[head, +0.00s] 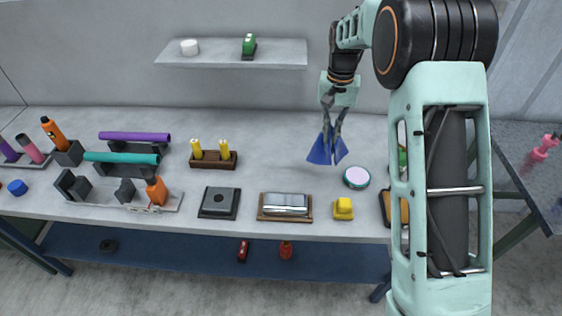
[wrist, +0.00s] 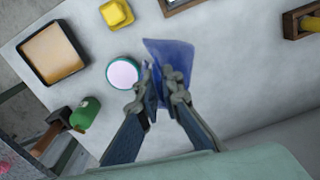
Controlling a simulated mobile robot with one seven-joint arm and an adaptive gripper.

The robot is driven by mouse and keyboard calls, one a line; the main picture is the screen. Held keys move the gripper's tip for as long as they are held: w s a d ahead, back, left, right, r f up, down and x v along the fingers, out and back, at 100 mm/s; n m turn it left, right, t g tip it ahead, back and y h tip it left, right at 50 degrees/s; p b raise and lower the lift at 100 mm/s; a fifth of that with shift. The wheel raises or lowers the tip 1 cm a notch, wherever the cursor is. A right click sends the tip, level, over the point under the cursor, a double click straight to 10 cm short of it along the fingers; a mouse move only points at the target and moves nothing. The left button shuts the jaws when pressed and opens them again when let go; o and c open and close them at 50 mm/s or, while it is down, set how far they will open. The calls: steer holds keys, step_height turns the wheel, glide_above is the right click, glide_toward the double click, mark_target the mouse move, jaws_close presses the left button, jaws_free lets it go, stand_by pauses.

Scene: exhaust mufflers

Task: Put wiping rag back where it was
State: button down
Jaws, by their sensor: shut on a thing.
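My gripper (head: 328,132) is shut on a blue wiping rag (head: 322,153). The rag hangs from the fingertips above the workbench (head: 285,140), to the upper left of a round tin with a pale lid (head: 356,178). In the wrist view the rag (wrist: 172,60) spreads out beyond the fingertips (wrist: 160,88), and the tin (wrist: 123,73) shows to the left of it. I cannot tell how high the rag is above the bench.
A yellow block (head: 343,209), a tray with a metal piece (head: 285,207) and a black square block (head: 219,202) stand along the front. A wooden holder with yellow pieces (head: 212,158) is left of the rag. A wall shelf (head: 215,54) is behind.

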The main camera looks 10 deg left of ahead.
steer(key=w+a+f, duration=0.1)
steer(key=w+a, duration=0.2)
steer(key=a, duration=0.5)
steer(key=w+a+f, duration=0.1)
steer(key=w+a, duration=0.3)
steer(key=a, duration=0.3)
steer(key=shift+w+a+f, duration=0.25)
steer(key=shift+a, duration=0.15)
steer(key=shift+a, duration=0.1)
